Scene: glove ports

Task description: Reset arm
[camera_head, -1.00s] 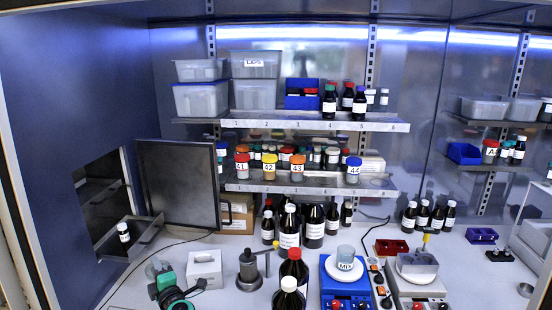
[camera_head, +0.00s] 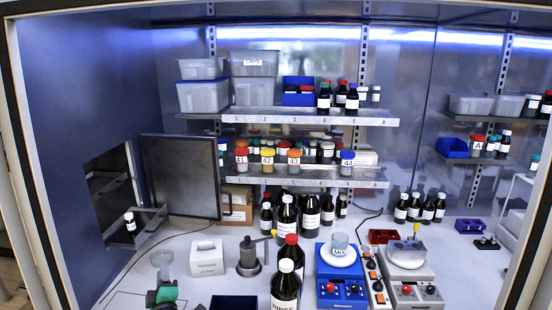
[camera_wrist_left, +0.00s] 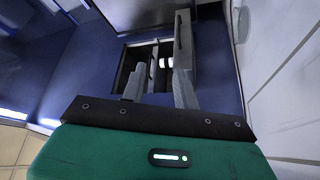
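My left gripper (camera_head: 162,262) is low at the left front of the head view, over the bench. Its green body (camera_wrist_left: 160,155) fills the bottom of the left wrist view. Its two grey fingers (camera_wrist_left: 160,85) stand apart with nothing held between them. They point toward the wall hatch (camera_wrist_left: 155,50), where a small white-labelled bottle (camera_wrist_left: 166,62) shows beyond the fingers. In the head view this bottle (camera_head: 130,221) stands in the hatch drawer (camera_head: 150,228), well apart from the gripper. My right gripper is not in view.
A white box (camera_head: 206,257) and a dark metal stand (camera_head: 250,258) are right of the gripper. Red-capped and white-capped bottles (camera_head: 286,285), a dark blue bin (camera_head: 233,302) and a blue stirrer (camera_head: 340,280) crowd the front. An open hatch door (camera_head: 180,177) stands at the back left.

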